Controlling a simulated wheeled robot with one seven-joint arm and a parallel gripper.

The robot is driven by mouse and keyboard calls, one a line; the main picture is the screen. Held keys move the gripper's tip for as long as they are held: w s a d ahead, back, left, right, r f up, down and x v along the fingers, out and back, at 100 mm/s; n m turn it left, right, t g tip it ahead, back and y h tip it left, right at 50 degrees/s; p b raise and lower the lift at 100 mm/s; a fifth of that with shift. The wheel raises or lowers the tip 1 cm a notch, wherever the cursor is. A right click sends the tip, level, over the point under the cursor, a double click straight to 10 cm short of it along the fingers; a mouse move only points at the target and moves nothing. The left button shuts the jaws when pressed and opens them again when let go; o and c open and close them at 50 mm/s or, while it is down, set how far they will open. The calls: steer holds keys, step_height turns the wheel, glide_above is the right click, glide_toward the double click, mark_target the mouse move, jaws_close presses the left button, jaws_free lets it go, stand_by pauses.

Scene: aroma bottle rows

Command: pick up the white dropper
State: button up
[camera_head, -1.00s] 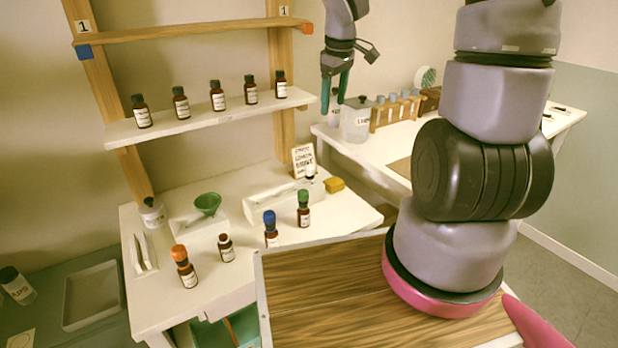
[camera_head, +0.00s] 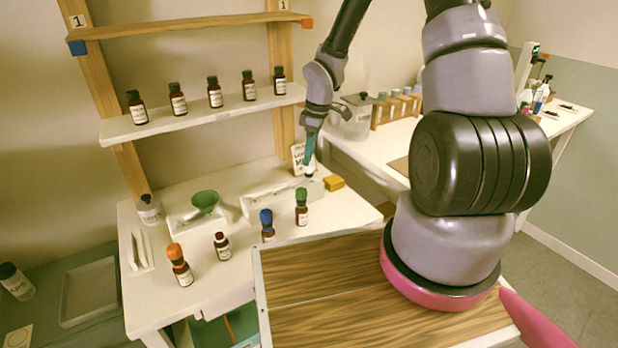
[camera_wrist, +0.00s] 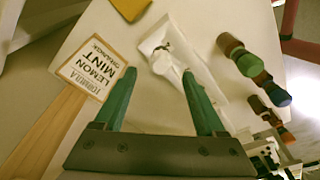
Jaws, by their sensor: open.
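My gripper (camera_head: 309,150) is low over the right end of the white rack (camera_head: 262,204) on the table, beside the small sign. In the wrist view its teal fingers (camera_wrist: 160,76) are apart with nothing clamped between them. The white dropper (camera_wrist: 167,66) appears between and just beyond the fingertips, by the rack (camera_wrist: 150,42). In the head view, the fingers and wrist hide most of the dropper's surroundings; only a small dark and white part shows below the fingertips. I cannot tell the exact gap between dropper and fingers.
A Lemon Mint sign (camera_wrist: 92,68) stands close to one finger. A yellow block (camera_head: 334,183) lies right of the rack. Green-capped (camera_head: 301,208) and blue-capped (camera_head: 267,225) bottles stand in front. A shelf (camera_head: 205,115) with several brown bottles is behind.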

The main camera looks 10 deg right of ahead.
step_height(320, 180, down, 5)
steer(key=shift+a+r, duration=0.1)
steer(key=shift+a, duration=0.05)
steer(key=c, duration=0.8)
step_height(320, 180, up, 10)
stand_by(0.4)
